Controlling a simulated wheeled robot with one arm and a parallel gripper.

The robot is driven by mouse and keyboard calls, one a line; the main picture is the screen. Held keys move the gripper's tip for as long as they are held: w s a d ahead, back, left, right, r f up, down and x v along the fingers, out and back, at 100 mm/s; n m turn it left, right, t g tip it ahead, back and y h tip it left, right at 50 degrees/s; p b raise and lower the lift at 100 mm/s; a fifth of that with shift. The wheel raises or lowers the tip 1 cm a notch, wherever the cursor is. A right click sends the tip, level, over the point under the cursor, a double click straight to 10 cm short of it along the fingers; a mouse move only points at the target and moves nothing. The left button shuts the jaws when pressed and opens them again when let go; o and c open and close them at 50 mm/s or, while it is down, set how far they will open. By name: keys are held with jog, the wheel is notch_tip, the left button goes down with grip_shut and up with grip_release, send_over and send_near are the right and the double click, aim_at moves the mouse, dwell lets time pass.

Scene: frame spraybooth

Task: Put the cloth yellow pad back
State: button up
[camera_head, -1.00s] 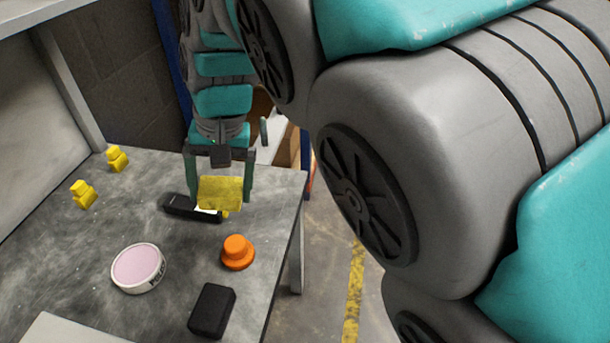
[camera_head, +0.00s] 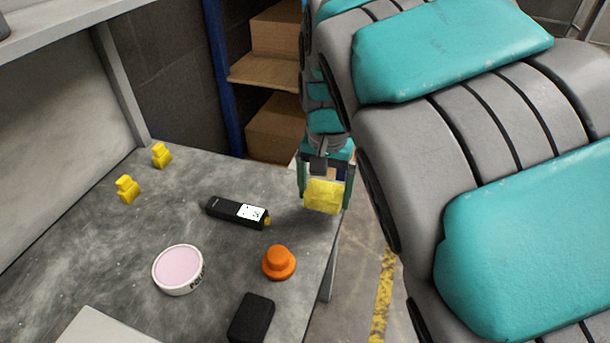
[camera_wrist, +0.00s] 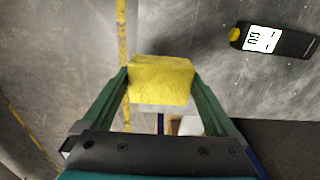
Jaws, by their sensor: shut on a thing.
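The yellow cloth pad (camera_head: 324,197) is between the two green fingers of my gripper (camera_head: 323,190), which is shut on it. In the head view they are near the table's right edge, and the pad looks raised above the surface. In the wrist view the pad (camera_wrist: 161,80) fills the space between the fingertips of my gripper (camera_wrist: 160,85), with floor on its left and the grey tabletop on its right.
On the grey table (camera_head: 120,255) lie a black meter (camera_head: 222,208), a pink-topped round tin (camera_head: 178,268), an orange knobbed piece (camera_head: 279,262), a black block (camera_head: 251,318) and two yellow pieces (camera_head: 127,189) (camera_head: 162,155). Cardboard boxes (camera_head: 277,125) stand on shelves behind.

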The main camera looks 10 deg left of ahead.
jog(key=w+a, duration=0.1)
jog(key=a, duration=0.1)
jog(key=w+a, duration=0.3)
jog(key=shift+w+a+f+p, duration=0.3)
jog(key=shift+w+a, duration=0.05)
jog(key=shift+a, duration=0.05)
jog(key=shift+f, duration=1.8)
jog(key=o, duration=0.8)
jog(key=shift+f, duration=0.1)
jog(key=shift+o, duration=0.2)
notch_tip(320, 180, up, 12)
